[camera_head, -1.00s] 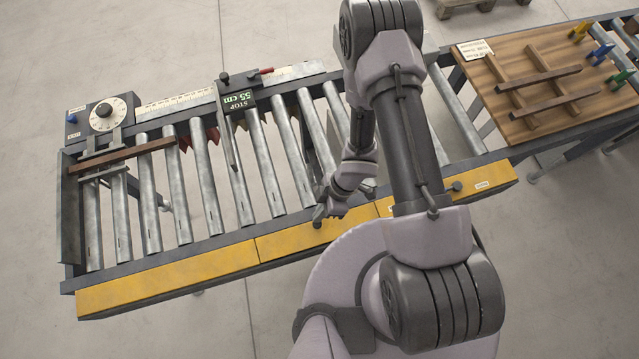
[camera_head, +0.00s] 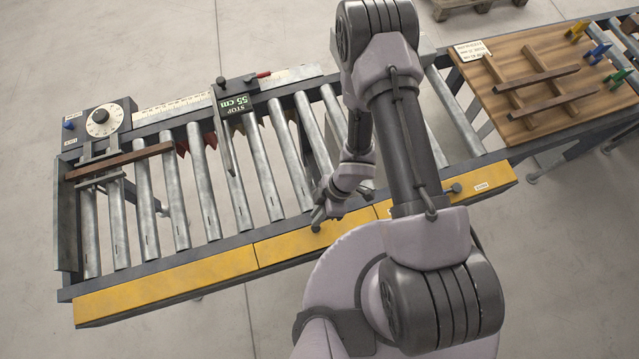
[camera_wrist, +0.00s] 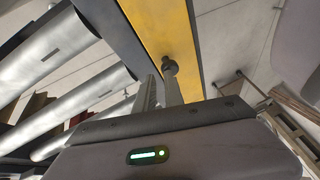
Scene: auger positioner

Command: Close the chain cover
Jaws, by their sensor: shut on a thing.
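The chain cover is a row of yellow panels along the near edge of the roller conveyor. The middle yellow panel (camera_head: 285,248) carries a dark knob (camera_wrist: 169,66). My gripper (camera_head: 318,220) is at this panel in the head view, low over the conveyor's near edge. In the wrist view, the two narrow fingers of my gripper (camera_wrist: 163,88) are close together at the knob and shut on it. The finger contact is partly hidden in the head view. My arm hides part of the right-hand panels. I cannot tell how far the middle panel is tilted.
Another yellow panel (camera_head: 485,185) at the right has its own dark knob (camera_head: 456,188). A wooden table (camera_head: 515,92) with slats stands at the right.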

